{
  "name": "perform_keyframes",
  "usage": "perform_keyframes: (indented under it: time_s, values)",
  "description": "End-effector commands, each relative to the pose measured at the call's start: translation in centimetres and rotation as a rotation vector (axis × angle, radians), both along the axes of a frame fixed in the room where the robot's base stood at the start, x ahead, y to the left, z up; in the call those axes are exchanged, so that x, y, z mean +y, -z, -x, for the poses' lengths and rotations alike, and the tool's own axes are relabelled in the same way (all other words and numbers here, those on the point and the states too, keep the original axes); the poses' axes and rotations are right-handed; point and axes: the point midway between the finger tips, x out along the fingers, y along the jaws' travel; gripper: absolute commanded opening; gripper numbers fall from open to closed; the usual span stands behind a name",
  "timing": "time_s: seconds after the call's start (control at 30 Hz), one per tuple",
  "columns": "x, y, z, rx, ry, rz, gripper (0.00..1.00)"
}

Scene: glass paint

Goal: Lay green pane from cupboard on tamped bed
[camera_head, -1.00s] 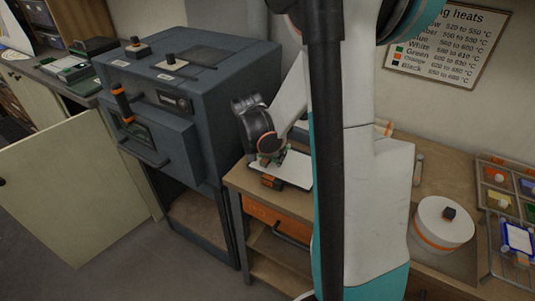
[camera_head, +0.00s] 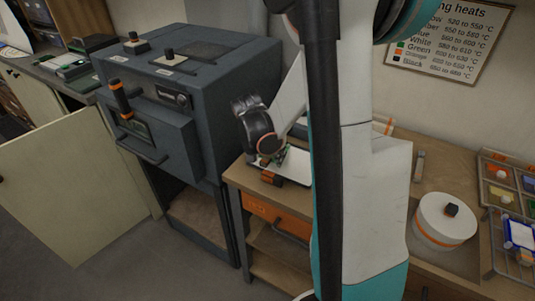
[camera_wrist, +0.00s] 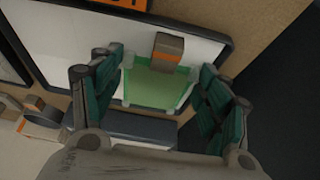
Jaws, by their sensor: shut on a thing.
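My gripper (camera_wrist: 158,92) has green-padded fingers, closed on the left and right edges of a green pane (camera_wrist: 150,87). The pane is translucent with pale corners and lies over a white surface in a dark-rimmed tray (camera_wrist: 72,45), which I take to be the bed. I cannot tell whether the pane touches it. A grey block with an orange band (camera_wrist: 168,48) stands at the pane's far edge. In the head view my gripper (camera_head: 274,157) is low over the left part of the tray (camera_head: 297,169), on the wooden bench; the pane is mostly hidden there.
A dark kiln (camera_head: 190,85) stands left of the bench. A pale cupboard door (camera_head: 75,190) hangs open at far left. A white round pot (camera_head: 445,222) and a rack of coloured pieces (camera_head: 510,210) are on the right. My arm hides the bench's middle.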

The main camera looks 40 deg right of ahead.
Motion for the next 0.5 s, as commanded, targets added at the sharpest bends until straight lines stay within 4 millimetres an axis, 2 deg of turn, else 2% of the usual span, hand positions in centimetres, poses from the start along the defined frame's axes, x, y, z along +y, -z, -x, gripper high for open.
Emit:
perform_keyframes:
  time_s: [0.47,0.5]
  values:
    - [0.02,0.06,0.01,0.0,0.0,0.0,0.46]
    - [0.02,0.06,0.01,0.0,0.0,0.0,0.76]
